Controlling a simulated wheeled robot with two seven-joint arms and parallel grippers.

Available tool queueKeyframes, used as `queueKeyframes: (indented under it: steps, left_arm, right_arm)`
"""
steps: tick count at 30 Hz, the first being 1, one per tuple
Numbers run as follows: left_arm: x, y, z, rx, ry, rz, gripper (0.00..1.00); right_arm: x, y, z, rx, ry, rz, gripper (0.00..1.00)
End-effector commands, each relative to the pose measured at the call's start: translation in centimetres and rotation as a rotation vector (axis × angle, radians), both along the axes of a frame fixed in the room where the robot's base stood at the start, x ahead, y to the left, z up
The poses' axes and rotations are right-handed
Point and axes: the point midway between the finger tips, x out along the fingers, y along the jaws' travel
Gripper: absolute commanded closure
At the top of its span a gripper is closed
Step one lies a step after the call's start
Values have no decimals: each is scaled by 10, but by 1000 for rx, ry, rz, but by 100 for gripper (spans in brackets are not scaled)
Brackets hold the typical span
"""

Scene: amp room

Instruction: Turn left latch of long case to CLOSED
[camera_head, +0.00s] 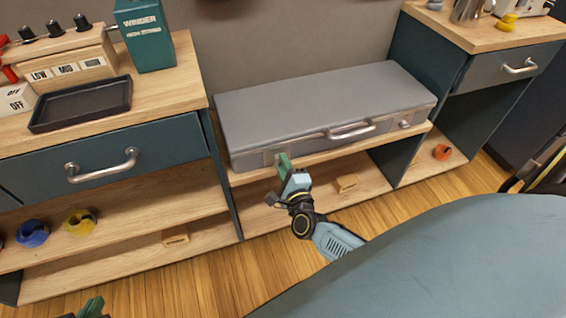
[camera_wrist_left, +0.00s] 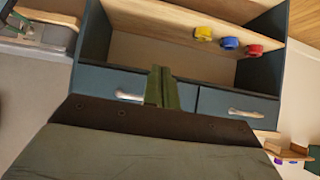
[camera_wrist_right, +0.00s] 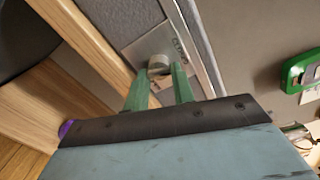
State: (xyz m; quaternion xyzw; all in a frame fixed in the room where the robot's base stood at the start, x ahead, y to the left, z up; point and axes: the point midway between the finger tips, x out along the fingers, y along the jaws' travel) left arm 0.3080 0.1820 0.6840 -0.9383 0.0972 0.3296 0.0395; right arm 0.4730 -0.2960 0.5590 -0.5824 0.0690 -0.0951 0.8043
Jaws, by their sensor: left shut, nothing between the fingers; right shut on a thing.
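The long grey case (camera_head: 325,98) lies shut on the middle bench. Its left latch is hidden behind my right gripper (camera_head: 284,162) in the head view. The green fingers of my right gripper (camera_wrist_right: 160,80) are shut on this knob. The case's right latch (camera_head: 404,125) shows to the right of the handle (camera_head: 350,131). My left gripper (camera_head: 95,308) is at the bottom left, away from the case; in its wrist view its fingers (camera_wrist_left: 161,85) are together and empty.
A left cabinet (camera_head: 150,148) holds a dark tray (camera_head: 82,103) and a green box (camera_head: 145,38). A right cabinet (camera_head: 480,75) stands beside the case. Blue (camera_head: 33,233) and yellow (camera_head: 80,221) rings lie on the lower left shelf. The floor before the bench is clear.

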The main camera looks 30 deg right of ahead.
Motion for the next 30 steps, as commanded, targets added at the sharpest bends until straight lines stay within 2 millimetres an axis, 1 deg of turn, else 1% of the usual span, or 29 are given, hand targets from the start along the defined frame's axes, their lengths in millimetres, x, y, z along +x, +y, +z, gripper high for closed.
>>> queueKeyframes:
  steps: [1,6,12,15,21,30]
  left_arm:
    - [-7,4,-4,13,51,5,100]
    - [-28,14,-20,50,199,19,100]
    - [-48,22,-31,78,321,31,100]
    - [-55,24,-35,86,361,35,100]
    - [-62,27,-38,95,401,39,100]
    - [-63,27,-38,97,406,39,100]
  right_arm:
    - [0,0,1,-37,12,-1,98]
    - [-1,0,1,-156,40,0,98]
    - [0,0,1,-255,63,1,98]
    - [0,0,1,-286,71,1,98]
    - [0,0,1,-319,79,1,98]
    - [0,0,1,-327,79,0,98]
